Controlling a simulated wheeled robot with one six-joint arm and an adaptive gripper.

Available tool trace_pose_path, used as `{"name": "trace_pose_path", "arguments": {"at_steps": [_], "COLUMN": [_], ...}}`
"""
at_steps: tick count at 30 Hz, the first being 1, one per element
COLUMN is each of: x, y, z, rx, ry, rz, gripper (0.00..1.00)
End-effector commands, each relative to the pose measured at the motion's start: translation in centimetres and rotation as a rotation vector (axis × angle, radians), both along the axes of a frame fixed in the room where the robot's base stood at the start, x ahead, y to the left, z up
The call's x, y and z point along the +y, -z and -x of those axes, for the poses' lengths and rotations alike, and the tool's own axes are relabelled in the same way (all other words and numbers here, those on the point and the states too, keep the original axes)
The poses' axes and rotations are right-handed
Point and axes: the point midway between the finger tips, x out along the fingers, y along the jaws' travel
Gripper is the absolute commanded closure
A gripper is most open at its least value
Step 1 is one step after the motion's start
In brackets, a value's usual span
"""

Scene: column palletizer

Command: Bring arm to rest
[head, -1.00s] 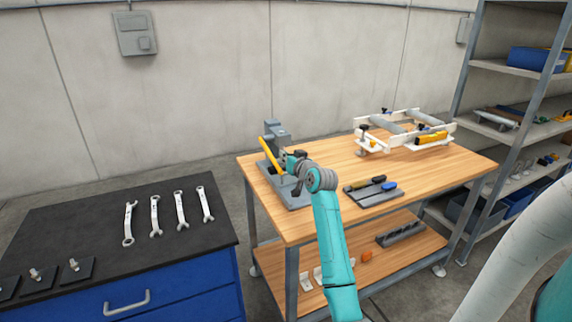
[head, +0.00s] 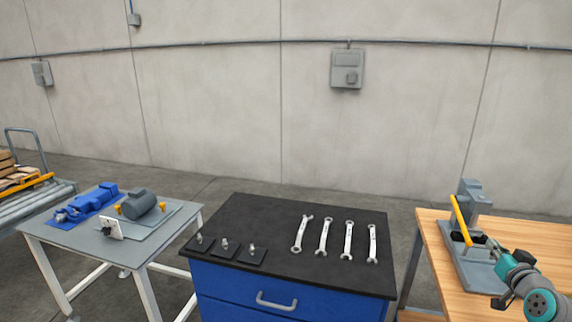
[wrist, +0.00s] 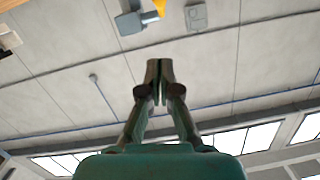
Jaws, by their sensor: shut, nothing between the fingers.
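My arm (head: 515,272) shows at the lower right of the head view, over the wooden bench. Its teal links reach toward the grey device with a yellow lever. In the wrist view my gripper (wrist: 160,68) points up the picture with its two fingers together and nothing between them. The fingers stand against the wall in that view and touch nothing I can see. In the head view the fingertips are too small to make out clearly.
The grey device (head: 474,205) with its yellow lever (head: 460,219) stands on the wooden bench (head: 432,223). A blue cabinet (head: 228,289) has several wrenches on its black top (head: 262,214). A grey table (head: 45,229) holds a blue vise (head: 90,203) and a grey motor (head: 142,204). Floor shows between them.

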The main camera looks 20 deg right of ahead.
Motion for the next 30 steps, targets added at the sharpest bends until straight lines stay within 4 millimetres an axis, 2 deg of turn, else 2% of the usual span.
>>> {"name": "trace_pose_path", "arguments": {"at_steps": [5, 9, 14, 21, 26, 30], "x": [3.6, 8.5, 14.3, 22.8, 28.0, 32.2], "y": [3.9, 8.5, 13.1, 18.7, 21.3, 23.0], "z": [-0.3, 0.0, 1.2, 4.7, 7.9, 11.2], "rx": [0.01, 0.021, 0.036, 0.064, 0.085, 0.103], "ry": [-0.012, -0.026, -0.046, -0.082, -0.114, -0.145], "rz": [-0.019, -0.033, -0.042, -0.044, -0.036, -0.025], "gripper": [1.0, 1.0, 1.0, 1.0, 1.0, 1.0]}}
